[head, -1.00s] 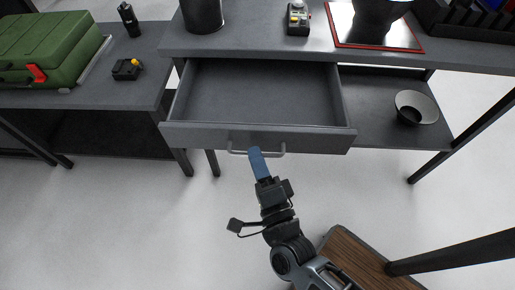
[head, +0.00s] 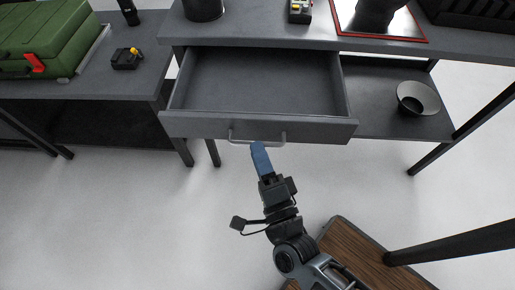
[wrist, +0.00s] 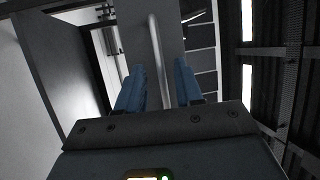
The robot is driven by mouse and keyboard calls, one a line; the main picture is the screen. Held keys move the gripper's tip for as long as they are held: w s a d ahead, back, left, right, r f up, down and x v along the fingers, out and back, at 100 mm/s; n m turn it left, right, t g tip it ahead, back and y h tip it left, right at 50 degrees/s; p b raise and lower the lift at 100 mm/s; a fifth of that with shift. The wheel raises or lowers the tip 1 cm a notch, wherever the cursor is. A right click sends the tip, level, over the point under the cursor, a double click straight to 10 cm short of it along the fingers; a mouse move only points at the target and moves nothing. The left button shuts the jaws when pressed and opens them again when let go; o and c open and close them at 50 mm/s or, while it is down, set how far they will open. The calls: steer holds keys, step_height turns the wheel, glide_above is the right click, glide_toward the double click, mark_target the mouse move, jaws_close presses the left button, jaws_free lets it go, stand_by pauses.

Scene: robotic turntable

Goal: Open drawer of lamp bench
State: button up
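The lamp bench (head: 440,50) has its grey drawer (head: 255,82) pulled well out, and the empty inside shows. A thin bar handle (head: 240,141) is on the drawer front (head: 200,125). My gripper (head: 258,146) has its blue fingertips at the handle, near its middle. In the wrist view, the two blue fingers of my gripper (wrist: 158,75) stand apart. The handle bar (wrist: 155,40) runs up between them in the picture, with a gap on either side. I cannot tell how deep the bar sits between the fingers.
A dark bowl (head: 418,98) is on the lower shelf (head: 375,115) at right. A green case (head: 45,40) and a small black device (head: 126,59) are on the left bench (head: 135,90). A wooden-topped stool or seat (head: 365,260) is at lower right. Floor (head: 120,220) at left is clear.

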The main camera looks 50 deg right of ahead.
steer(key=v, duration=0.6)
steer(key=shift+b, duration=0.4)
steer(key=s+r+n+g+y+p, duration=0.1)
steer(key=s+r+n+y, duration=0.3)
steer(key=s+r+n, duration=0.3)
steer(key=s+d+r+n+g+y+p, duration=0.1)
steer(key=s+r+n+y, duration=0.4)
steer(key=n, duration=1.1)
steer(key=shift+s+d+r+g+y, duration=0.25)
steer(key=shift+s+r+g+y, duration=0.05)
steer(key=shift+s+r, duration=0.7)
steer(key=shift+d+f, duration=0.1)
